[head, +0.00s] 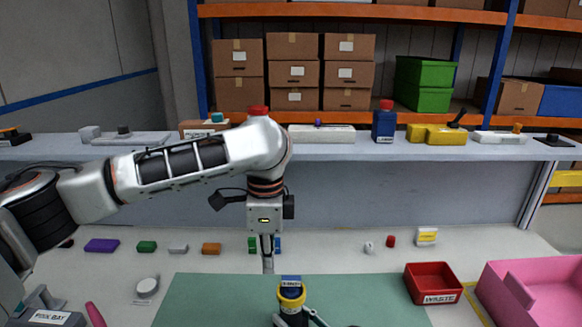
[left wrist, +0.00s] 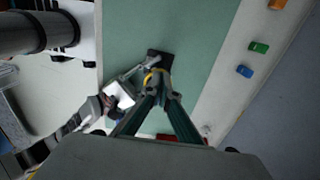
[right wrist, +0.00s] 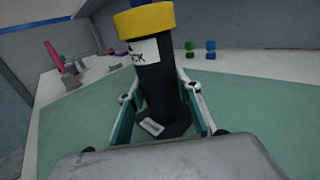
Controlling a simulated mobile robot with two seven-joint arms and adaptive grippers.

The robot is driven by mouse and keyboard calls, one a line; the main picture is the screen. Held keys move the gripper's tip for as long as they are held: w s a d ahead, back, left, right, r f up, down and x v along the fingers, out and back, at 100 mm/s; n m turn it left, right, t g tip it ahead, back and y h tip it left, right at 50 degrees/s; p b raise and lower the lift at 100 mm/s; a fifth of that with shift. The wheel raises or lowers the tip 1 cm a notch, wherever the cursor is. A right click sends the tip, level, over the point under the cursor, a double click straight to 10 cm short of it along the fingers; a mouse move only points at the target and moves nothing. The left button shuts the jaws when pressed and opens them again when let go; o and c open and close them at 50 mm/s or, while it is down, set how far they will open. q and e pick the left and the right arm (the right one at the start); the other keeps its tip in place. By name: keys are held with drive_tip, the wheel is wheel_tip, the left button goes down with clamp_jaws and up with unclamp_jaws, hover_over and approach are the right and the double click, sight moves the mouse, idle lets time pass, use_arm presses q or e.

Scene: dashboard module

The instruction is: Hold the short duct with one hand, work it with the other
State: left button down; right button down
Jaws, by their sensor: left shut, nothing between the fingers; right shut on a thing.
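The short duct is a black upright body with a yellow collar and a blue labelled top (head: 291,289). In the right wrist view its black body (right wrist: 158,80) stands between the fingers of my right gripper (right wrist: 160,95), which is shut on it. That gripper is mostly cut off at the bottom of the head view. My left gripper (head: 267,264) points down, shut and empty, behind and slightly left of the duct's top. In the left wrist view its fingertips (left wrist: 158,76) meet close to the yellow collar. I cannot tell whether they touch it.
A green mat (head: 220,297) covers the table's middle. A red waste tray (head: 433,283) and a pink bin (head: 535,290) stand at the right. Several small coloured blocks lie along the back. A raised grey ledge (head: 380,150) holding several parts runs behind.

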use_arm(q)
wheel_tip(320, 180, down, 7)
idle(0.6)
drive_tip(key=shift+d, duration=0.2)
idle(0.7)
drive_tip(key=shift+w+d, duration=0.1)
drive_tip(key=shift+w, duration=0.3)
use_arm(e)
drive_tip(key=shift+s+a, duration=0.15)
idle(0.5)
use_arm(q)
wheel_tip(320, 180, up, 6)
drive_tip(key=a, duration=0.1)
idle(0.6)
